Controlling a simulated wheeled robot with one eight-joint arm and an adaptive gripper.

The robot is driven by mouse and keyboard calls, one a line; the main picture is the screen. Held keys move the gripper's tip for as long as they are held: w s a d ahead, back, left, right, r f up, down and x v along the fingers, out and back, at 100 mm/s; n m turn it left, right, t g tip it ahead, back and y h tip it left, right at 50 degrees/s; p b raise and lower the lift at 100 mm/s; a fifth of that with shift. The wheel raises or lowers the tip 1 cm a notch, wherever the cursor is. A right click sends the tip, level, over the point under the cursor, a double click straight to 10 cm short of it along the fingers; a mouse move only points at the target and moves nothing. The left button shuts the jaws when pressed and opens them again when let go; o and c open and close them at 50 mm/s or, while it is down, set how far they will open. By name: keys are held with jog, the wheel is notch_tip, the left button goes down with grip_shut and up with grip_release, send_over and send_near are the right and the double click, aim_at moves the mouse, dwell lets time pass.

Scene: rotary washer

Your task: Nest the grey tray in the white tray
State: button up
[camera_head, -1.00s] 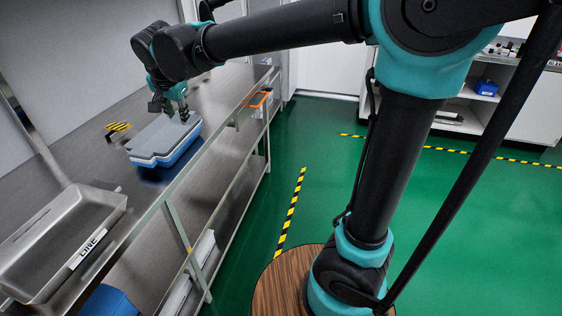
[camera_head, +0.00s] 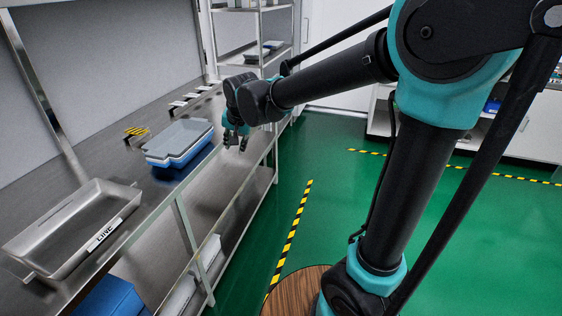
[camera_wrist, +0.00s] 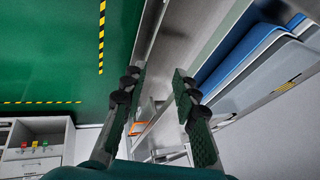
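A light grey tray (camera_head: 180,138) sits on or in a blue tray (camera_head: 182,161) on the steel bench. Both also show in the wrist view, the grey one (camera_wrist: 262,82) and the blue one (camera_wrist: 238,55), at upper right. I cannot pick out a clearly white tray; the top of the stack is pale, and whether it is one tray or two is unclear. My gripper (camera_head: 237,140) is to the right of the stack, near the bench's front edge. In the wrist view its two fingers (camera_wrist: 157,92) stand apart with nothing between them.
A silver metal tray (camera_head: 42,222) with a label lies at the bench's near left. A shelf rack (camera_head: 262,45) stands beyond the bench. Bare bench lies between the metal tray and the stack.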

jog(key=w+d+f+n, duration=0.1)
jog(key=w+d+f, duration=0.1)
jog(key=d+f, duration=0.3)
jog(key=w+d+f+n, duration=0.1)
jog(key=d+f, duration=0.4)
jog(key=d, duration=0.5)
jog(key=shift+w+g+y, duration=0.4)
jog(key=shift+w, duration=0.5)
jog(key=s+d+f+h, duration=0.1)
jog(key=s+d, duration=0.3)
jog(key=s, duration=0.4)
jog(key=s+d+f+n+h, duration=0.1)
jog(key=s+d, duration=0.3)
jog(key=s, duration=0.4)
jog(key=s+d+f+h, duration=0.1)
jog(key=s+d+f, duration=0.2)
jog(key=s, duration=0.5)
jog(key=shift+s+d, duration=0.3)
jog(key=shift+d, duration=0.3)
jog(key=shift+o, duration=0.4)
jog(key=shift+w, duration=0.15)
